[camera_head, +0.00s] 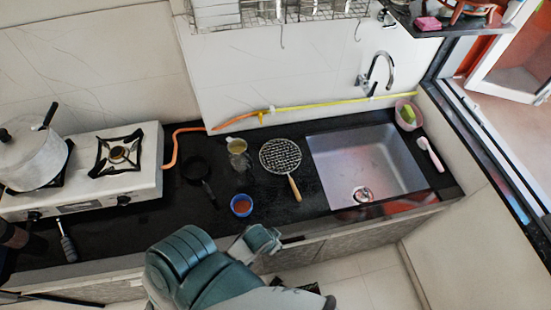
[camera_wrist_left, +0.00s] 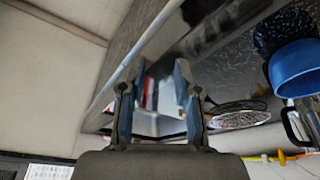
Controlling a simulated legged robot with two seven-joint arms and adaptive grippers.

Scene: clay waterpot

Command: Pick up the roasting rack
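The roasting rack (camera_head: 280,159) is a round wire mesh with a wooden handle, lying on the black counter just left of the sink. In the left wrist view its mesh (camera_wrist_left: 240,119) shows edge-on, right of the fingers. My left gripper (camera_head: 293,240) is at the counter's front edge, below the handle's end and apart from it. In the left wrist view my left gripper (camera_wrist_left: 157,95) has its two fingers spread with nothing between them. My right gripper is not seen.
A blue cup (camera_head: 241,205) stands left of the handle; a glass mug (camera_head: 238,146) and a small black pan (camera_head: 197,171) are farther left. The sink (camera_head: 368,165) is on the right. A stove (camera_head: 88,168) with a pot (camera_head: 30,155) is on the left.

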